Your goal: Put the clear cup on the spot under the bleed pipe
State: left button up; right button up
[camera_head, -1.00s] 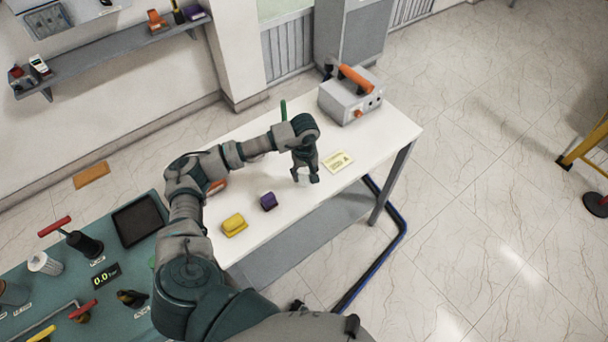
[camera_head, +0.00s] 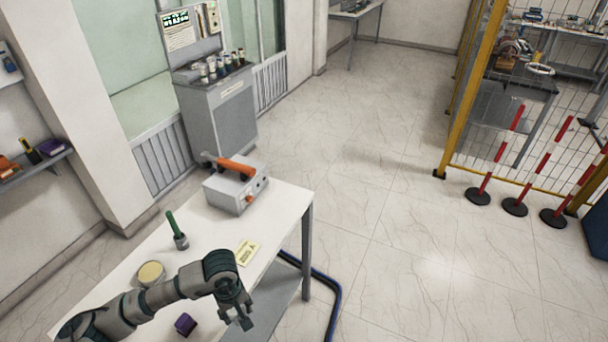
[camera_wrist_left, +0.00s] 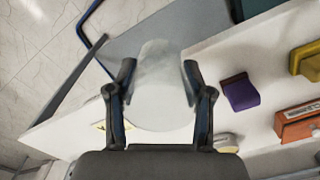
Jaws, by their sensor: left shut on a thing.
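My left gripper (camera_head: 240,316) is at the front edge of the white table. In the left wrist view, the left gripper (camera_wrist_left: 158,82) has its fingers on either side of the clear cup (camera_wrist_left: 160,98) and is shut on it. The cup is translucent and whitish there, with the grey shelf showing behind its upper part. In the head view the cup is too faint to make out. The bleed pipe and the spot under it are not in view. My right gripper is not in view.
The white table (camera_head: 205,268) bears a grey case (camera_head: 232,192) with an orange handle, a green-handled tool (camera_head: 176,232), a round tan-topped container (camera_head: 150,273), a yellow note (camera_head: 247,252) and a purple block (camera_head: 186,324). Open floor lies right, before a yellow-framed fence (camera_head: 470,100).

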pick_arm(q)
jog(key=w+m, duration=0.7)
jog(key=w, duration=0.1)
jog(key=shift+d+r, duration=0.2)
jog(key=shift+d, duration=0.05)
jog(key=shift+f, duration=0.1)
